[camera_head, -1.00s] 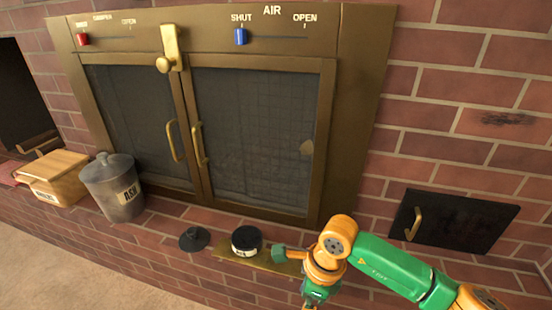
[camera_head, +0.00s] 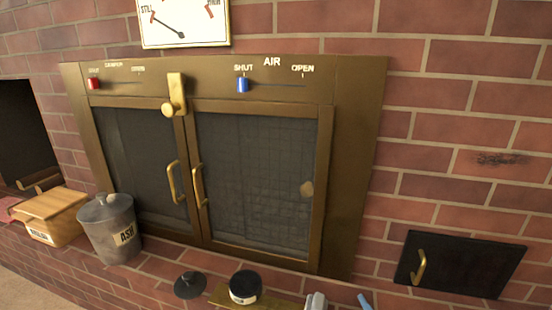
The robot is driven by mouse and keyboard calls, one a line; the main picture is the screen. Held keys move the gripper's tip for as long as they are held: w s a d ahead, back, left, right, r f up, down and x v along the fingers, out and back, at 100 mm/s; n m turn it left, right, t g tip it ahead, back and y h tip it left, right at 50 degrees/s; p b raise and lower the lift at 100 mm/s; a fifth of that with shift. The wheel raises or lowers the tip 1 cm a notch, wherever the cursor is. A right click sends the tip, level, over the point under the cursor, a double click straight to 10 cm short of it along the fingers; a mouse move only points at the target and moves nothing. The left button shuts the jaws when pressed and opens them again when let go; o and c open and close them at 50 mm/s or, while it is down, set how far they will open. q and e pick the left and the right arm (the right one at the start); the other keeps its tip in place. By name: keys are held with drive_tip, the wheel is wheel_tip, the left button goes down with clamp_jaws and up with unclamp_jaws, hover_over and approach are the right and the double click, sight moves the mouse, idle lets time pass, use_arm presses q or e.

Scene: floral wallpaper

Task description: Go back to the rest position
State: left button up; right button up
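Neither of my grippers shows clearly in the head view, and no arm link is in sight. In front of me is a brass stove front (camera_head: 350,180) with two dark mesh doors (camera_head: 255,170), both shut. A brass latch (camera_head: 174,95) hangs upright at the top between them. A blue slider (camera_head: 242,85) stands at the SHUT end of the AIR slot. A red slider (camera_head: 94,84) stands at the left end of the damper slot. A small black jar (camera_head: 245,287) stands on a brass plate (camera_head: 219,296) on the brick ledge.
A black knobbed lid (camera_head: 189,285), a lidded ash bucket (camera_head: 108,230) and a wooden box (camera_head: 50,214) stand on the ledge. A grey piece (camera_head: 316,302) and a blue tip (camera_head: 365,301) are cut off below. A black hatch (camera_head: 460,264) is shut at right. A gauge (camera_head: 183,23) hangs above.

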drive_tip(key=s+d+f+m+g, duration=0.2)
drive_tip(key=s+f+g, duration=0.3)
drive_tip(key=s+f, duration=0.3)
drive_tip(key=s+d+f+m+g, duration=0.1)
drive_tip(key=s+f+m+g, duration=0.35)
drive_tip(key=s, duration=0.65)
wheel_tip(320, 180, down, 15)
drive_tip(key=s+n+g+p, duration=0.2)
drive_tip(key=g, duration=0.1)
use_arm(q)
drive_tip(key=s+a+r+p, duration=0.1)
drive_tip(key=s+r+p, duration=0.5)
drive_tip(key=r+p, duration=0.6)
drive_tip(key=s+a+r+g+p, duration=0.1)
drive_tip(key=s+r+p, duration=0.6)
drive_tip(key=p, duration=1.5)
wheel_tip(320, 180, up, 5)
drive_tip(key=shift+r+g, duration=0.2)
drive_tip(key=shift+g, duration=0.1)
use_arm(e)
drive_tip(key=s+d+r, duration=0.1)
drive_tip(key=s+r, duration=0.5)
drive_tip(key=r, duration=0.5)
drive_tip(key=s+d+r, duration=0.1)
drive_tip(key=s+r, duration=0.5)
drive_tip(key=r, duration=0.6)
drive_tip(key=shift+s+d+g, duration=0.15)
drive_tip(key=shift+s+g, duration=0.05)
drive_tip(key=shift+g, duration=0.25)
